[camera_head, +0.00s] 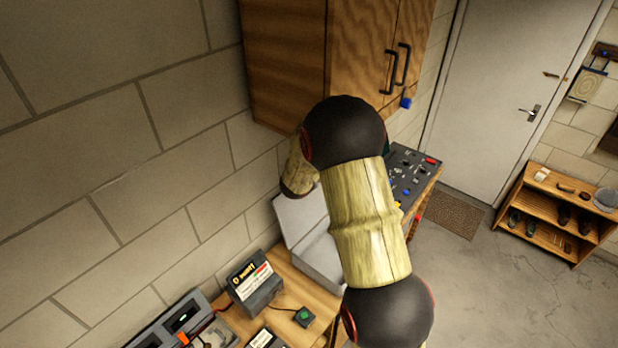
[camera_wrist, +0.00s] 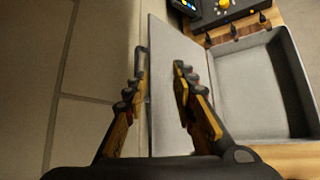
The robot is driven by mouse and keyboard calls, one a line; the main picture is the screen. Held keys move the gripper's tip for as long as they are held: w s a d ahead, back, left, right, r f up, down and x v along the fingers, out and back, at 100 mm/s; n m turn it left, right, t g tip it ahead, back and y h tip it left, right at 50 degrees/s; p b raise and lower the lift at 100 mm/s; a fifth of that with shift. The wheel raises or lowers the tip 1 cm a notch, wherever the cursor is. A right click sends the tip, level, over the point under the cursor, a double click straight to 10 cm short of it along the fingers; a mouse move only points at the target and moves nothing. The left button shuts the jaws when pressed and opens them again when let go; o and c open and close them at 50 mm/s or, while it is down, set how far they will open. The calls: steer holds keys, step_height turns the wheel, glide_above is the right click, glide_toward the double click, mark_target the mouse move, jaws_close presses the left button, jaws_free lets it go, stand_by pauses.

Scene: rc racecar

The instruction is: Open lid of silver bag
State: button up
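The silver bag is a light grey case on the wooden workbench, partly hidden behind my arm in the head view. Its lid (camera_head: 300,214) stands raised on the wall side, and its shallow body (camera_head: 322,262) lies open. In the wrist view the lid (camera_wrist: 168,60) is a tall grey panel, and the body (camera_wrist: 262,90) shows an empty interior to its right. My gripper (camera_wrist: 160,68) is open, with one finger left of the lid's edge and the other over its inner face. I cannot tell whether either finger touches it. The gripper is hidden in the head view.
A dark box (camera_head: 254,282) and a charger-like device (camera_head: 185,322) stand on the bench near the case. A dark panel with knobs (camera_head: 412,172) is beyond it. A wooden wall cabinet (camera_head: 285,60) hangs above. The block wall is close on the left; open floor lies right.

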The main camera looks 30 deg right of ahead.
steer(key=shift+v, duration=1.2)
